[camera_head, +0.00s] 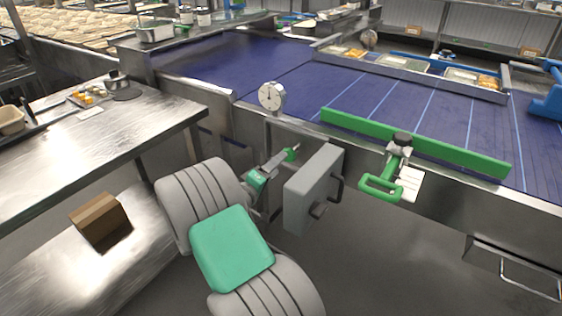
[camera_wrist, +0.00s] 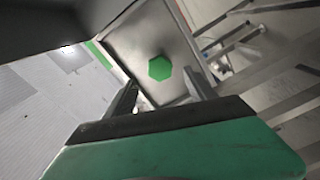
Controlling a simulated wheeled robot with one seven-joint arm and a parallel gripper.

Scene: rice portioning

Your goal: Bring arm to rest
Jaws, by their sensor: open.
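My gripper (camera_head: 293,152) is at the end of my grey and green arm, low beside the near side of the conveyor. It is small in the head view, just left of a grey box. In the wrist view its two dark fingers (camera_wrist: 158,92) stand apart with nothing held between them. Beyond them is a metal panel (camera_wrist: 140,45) with a green hexagonal piece (camera_wrist: 160,67) on it. I cannot tell how far the fingers are from that panel.
The grey box (camera_head: 313,188) is close to my gripper's right. A round dial (camera_head: 271,96) stands above it at the edge of the blue conveyor (camera_head: 375,95). A green bar (camera_head: 450,150) with a green handle (camera_head: 381,186) is at right. A steel table (camera_head: 60,155) stands left, with a brown box (camera_head: 100,218) below.

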